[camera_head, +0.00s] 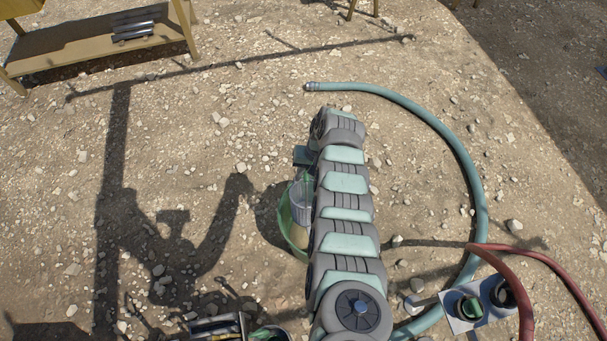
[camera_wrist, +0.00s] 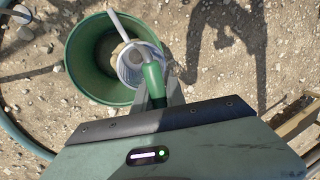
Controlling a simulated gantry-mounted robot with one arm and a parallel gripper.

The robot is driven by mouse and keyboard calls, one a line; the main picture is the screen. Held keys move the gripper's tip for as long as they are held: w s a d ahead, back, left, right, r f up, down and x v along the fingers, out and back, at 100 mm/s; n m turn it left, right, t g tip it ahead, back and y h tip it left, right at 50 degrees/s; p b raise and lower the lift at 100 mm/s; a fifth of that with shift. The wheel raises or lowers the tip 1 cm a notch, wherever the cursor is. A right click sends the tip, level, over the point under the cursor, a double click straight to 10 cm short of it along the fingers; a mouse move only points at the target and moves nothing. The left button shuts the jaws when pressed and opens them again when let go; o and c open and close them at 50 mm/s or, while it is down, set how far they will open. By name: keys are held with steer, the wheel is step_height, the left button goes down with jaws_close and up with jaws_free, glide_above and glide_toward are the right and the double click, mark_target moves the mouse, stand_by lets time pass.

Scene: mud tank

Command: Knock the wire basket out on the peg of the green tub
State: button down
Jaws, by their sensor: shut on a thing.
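The green tub (camera_wrist: 82,62) stands on the gravel, and my arm partly covers it in the head view (camera_head: 285,222). The wire basket (camera_wrist: 138,64) is a pale round mesh over the tub's right side; it also shows in the head view (camera_head: 300,194). My gripper (camera_wrist: 158,92) is shut on the basket's green handle (camera_wrist: 153,80), just outside the tub's right edge. A pale grey rod (camera_wrist: 117,24) slants from the tub's far rim toward the basket. I cannot tell whether it is the peg, or whether the basket touches it.
A teal hose (camera_head: 468,160) curves around the right of my arm. Red hoses (camera_head: 560,273) and a pale holder with cups (camera_head: 468,324) are at lower right. A yellow bench (camera_head: 95,45) stands at upper left. Tools lie at the bottom left. The gravel left of the tub is open.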

steer(key=shift+r+p, duration=3.6)
steer(key=shift+r, duration=0.75)
